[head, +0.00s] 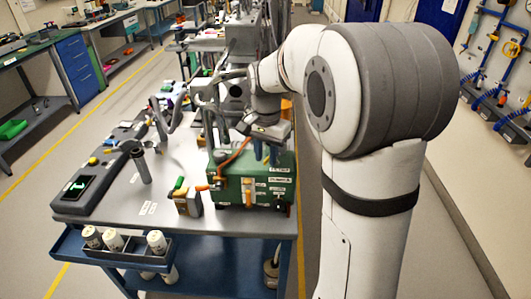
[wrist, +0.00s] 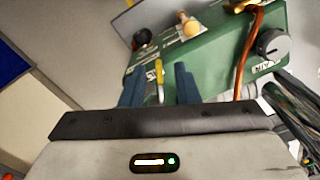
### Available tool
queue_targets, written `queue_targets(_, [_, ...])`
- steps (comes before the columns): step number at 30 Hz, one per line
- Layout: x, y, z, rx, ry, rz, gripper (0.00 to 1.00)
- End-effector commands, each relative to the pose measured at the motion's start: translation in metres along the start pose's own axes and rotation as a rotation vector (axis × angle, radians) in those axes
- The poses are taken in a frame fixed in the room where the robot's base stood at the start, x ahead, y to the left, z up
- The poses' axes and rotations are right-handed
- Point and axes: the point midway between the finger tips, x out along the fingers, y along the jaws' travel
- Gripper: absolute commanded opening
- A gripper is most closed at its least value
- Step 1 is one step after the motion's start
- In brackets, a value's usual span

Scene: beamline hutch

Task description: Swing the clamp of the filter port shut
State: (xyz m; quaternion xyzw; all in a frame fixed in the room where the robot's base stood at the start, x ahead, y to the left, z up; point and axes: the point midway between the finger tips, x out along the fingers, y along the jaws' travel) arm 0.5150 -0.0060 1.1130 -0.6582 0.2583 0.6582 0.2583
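A green box (head: 228,168) with white labels stands at the front right of the bench, and its green top fills the upper part of the wrist view (wrist: 215,50). My gripper (head: 267,153) is over the box, fingers pointing down. In the wrist view its two blue fingers (wrist: 159,70) are apart. A thin yellow lever (wrist: 159,78) shows between them, with no clear contact on either finger. I cannot tell whether this lever belongs to the filter port clamp. The clamp itself is not clearly made out, and my gripper and wrist hide part of the box top.
A small block with an orange knob (head: 188,203) sits left of the box. White canisters (head: 113,240) stand in a front rack.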

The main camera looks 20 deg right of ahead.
Motion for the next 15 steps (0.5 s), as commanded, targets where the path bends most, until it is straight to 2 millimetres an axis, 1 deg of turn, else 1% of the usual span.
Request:
queue_targets(5, [0.0001,0.0002,-0.0002,0.000,0.000,0.000,0.28])
queue_targets(15, [-0.0002,0.0005,-0.0004,0.001,0.000,0.000,0.00])
